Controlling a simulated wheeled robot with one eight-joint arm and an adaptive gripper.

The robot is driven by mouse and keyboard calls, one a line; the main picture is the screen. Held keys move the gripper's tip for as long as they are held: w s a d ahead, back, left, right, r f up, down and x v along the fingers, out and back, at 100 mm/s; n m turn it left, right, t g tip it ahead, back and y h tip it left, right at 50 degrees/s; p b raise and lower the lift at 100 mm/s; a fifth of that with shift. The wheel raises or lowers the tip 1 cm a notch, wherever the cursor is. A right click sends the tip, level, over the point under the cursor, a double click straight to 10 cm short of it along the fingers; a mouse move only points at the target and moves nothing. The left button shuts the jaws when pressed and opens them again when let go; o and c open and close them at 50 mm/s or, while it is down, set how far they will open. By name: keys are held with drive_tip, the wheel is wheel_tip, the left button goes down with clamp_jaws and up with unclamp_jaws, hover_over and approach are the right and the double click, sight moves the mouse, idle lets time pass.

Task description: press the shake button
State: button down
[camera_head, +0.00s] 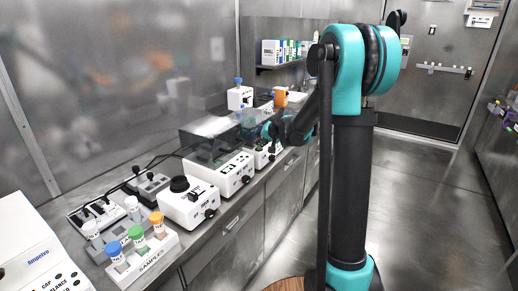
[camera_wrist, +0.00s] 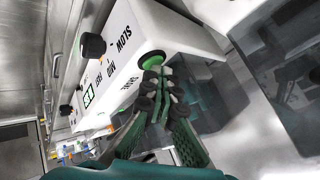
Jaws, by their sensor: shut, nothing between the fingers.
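A white shaker box (camera_wrist: 160,28) fills the upper middle of the wrist view, with a black knob (camera_wrist: 93,45) by the words SLOW and MID. A round green-rimmed button (camera_wrist: 148,57) is on its front panel. My gripper (camera_wrist: 156,70) is shut and empty, its fingertips right at this button and covering part of it. I cannot tell whether they touch or press it. In the head view my gripper (camera_head: 270,131) is by the white devices along the bench; the button is hidden there.
A white device with a dark lid (camera_head: 222,172), a vortex-like device with a black top (camera_head: 189,201) and a sample rack (camera_head: 142,259) stand along the bench. A small white box (camera_head: 240,97) stands farther back. The floor (camera_head: 430,200) at right is clear.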

drive_tip(key=shift+r, duration=0.9)
drive_tip(key=shift+r, duration=2.5)
drive_tip(key=shift+s, duration=0.1)
drive_tip(key=s+d+f+n+g+h, duration=0.1)
drive_tip(key=s+d+f, duration=0.3)
drive_tip(key=s, duration=0.9)
drive_tip(key=s+d+f+n+g+h, duration=0.1)
drive_tip(key=s+d+f+h, duration=0.1)
drive_tip(key=s+f, duration=0.5)
drive_tip(key=s+d+f+n+g+h, duration=0.1)
drive_tip(key=s+d+f, duration=0.4)
drive_tip(key=s, duration=1.5)
drive_tip(key=shift+d+f+g+h, duration=0.3)
drive_tip(key=shift+f+g, duration=0.1)
drive_tip(key=shift+f, duration=0.35)
